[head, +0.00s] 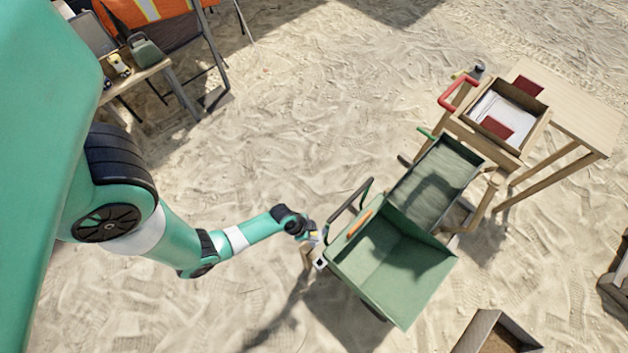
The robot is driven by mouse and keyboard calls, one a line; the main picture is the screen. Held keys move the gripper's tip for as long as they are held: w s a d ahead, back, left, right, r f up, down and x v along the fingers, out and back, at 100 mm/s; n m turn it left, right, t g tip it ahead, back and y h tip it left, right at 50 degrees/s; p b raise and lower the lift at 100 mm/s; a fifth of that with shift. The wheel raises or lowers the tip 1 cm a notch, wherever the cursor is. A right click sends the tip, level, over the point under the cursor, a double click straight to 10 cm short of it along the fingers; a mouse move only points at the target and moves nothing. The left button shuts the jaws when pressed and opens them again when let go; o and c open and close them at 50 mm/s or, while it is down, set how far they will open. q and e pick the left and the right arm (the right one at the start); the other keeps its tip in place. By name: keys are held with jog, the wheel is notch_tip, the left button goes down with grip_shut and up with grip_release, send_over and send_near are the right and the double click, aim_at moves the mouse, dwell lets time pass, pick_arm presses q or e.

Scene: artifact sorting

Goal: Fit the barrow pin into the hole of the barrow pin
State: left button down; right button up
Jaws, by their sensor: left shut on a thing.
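The green barrow (400,268) stands on the sand right of centre, with its deep tray open upward. My left gripper (318,250) is at the barrow's left edge, beside its handle frame (350,205). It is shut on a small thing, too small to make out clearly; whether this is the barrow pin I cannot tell. The pin hole is too small or hidden to see. My right gripper is not in view.
A second green bed (437,180) adjoins the barrow behind. A wooden table (582,118) with a box (537,122) stands at upper right. A small side table (150,72) and chair are at upper left. Open sand lies between.

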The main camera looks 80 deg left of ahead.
pick_arm(q)
jog(key=shift+f+b, duration=1.95)
jog(key=shift+f, duration=0.3)
jog(key=c, duration=0.6)
grip_release()
jog(key=shift+r, duration=0.1)
jog(key=p+v, duration=0.8)
jog(key=v, duration=0.3)
jog(key=shift+s+r, duration=0.1)
jog(key=shift+r, duration=0.2)
